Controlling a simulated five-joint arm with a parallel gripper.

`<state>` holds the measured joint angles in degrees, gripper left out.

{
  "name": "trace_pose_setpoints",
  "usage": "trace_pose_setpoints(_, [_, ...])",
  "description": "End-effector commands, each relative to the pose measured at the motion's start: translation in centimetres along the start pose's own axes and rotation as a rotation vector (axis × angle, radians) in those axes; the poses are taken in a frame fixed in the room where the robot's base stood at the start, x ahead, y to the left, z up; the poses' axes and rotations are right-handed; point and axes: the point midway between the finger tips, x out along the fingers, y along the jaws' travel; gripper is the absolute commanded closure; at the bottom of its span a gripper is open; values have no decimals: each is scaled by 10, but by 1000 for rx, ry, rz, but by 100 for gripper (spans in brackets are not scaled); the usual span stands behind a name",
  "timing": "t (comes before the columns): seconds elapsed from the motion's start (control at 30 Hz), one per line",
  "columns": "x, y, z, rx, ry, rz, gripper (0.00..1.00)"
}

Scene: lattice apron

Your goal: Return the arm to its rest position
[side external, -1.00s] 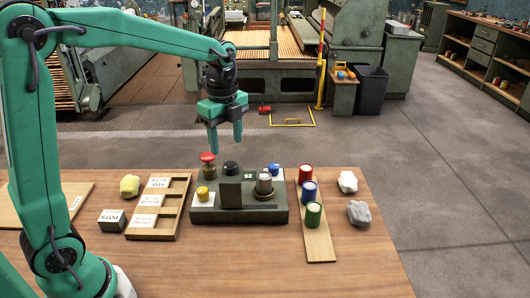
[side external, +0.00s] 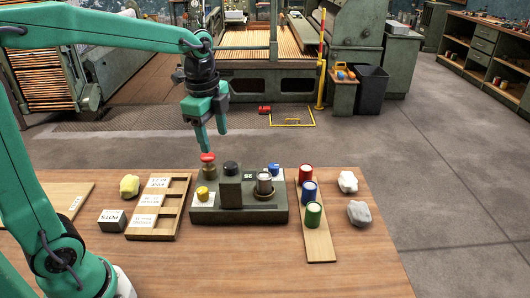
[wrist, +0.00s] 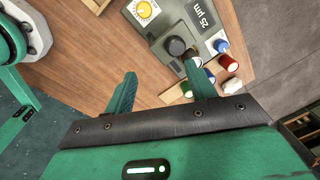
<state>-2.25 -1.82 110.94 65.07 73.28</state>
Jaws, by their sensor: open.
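My gripper (side external: 210,138) is green and hangs in the air above the back left of the control box, near the red mushroom button (side external: 207,158). Its fingers are apart and nothing is between them. In the wrist view my gripper (wrist: 160,88) points over bare wood and the grey-green control box (wrist: 165,45).
A board (side external: 320,245) holds red (side external: 305,173), blue (side external: 309,191) and green (side external: 313,213) pots. A slotted wooden tray (side external: 160,233), a yellow lump (side external: 129,185) and a POTS block (side external: 112,220) are left. Air above the table is free.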

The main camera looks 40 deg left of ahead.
Motion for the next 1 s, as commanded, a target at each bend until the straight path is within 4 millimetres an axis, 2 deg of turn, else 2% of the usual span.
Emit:
trace_pose_setpoints(0.1, [-11,20,4,-147,19,-48,44])
trace_pose_setpoints(0.4, [-26,66,14,-534,99,-148,44])
trace_pose_setpoints(0.8, [-24,122,28,-1028,262,-229,44])
trace_pose_setpoints(1.0, [-19,137,32,-1182,325,-238,44])
